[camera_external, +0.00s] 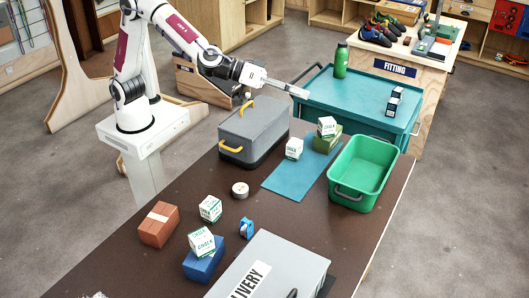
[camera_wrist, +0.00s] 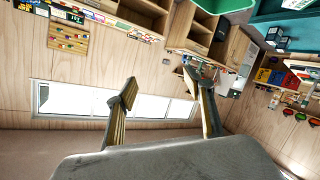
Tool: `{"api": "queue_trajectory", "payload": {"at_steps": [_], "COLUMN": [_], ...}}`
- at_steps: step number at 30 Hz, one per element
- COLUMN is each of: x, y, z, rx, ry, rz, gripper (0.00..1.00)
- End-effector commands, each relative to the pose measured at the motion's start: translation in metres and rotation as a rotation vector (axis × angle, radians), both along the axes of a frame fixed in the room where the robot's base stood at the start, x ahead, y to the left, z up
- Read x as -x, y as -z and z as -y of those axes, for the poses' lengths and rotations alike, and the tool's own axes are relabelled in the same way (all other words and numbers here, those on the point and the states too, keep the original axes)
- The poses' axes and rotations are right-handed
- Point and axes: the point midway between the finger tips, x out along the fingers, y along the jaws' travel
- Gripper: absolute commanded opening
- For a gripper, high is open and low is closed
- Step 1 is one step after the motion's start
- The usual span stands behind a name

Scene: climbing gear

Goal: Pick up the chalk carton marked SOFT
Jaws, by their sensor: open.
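Several small white chalk cartons with green print stand on the brown table. One sits on a blue block (camera_external: 204,262) at the front: this chalk carton (camera_external: 202,242). Another chalk carton (camera_external: 210,208) is just behind it. A third chalk carton (camera_external: 294,148) stands at the edge of the teal mat, and another chalk carton (camera_external: 327,127) rests on a green box (camera_external: 325,143). "CHALK" shows on some, but I cannot read SOFT on any. My gripper (camera_external: 300,91) is raised above the table's far end, away from all the cartons. Its fingers are apart and empty in the wrist view (camera_wrist: 160,84).
A grey toolbox (camera_external: 253,130) with yellow handles stands below my arm. A green tub (camera_external: 364,172) is on the right. A grey delivery case (camera_external: 272,272), red-brown block (camera_external: 158,224), tape roll (camera_external: 240,190) and small blue item (camera_external: 246,229) occupy the front. A teal cart (camera_external: 350,95) stands behind.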

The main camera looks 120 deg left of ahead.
Motion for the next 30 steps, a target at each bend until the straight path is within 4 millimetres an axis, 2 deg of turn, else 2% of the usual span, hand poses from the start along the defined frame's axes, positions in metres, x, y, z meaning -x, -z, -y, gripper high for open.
{"api": "queue_trajectory", "payload": {"at_steps": [6,14,23,30], "x": [-0.018,-0.022,-0.004,0.026], "y": [0.039,0.093,0.166,0.226], "z": [-0.031,-0.065,-0.095,-0.109], "rx": [-0.007,-0.028,-0.066,-0.107], "ry": [-0.165,-0.367,-0.604,-0.791], "rz": [-0.014,-0.059,-0.156,-0.265], "gripper": [0.53,0.53,0.53,0.53]}}
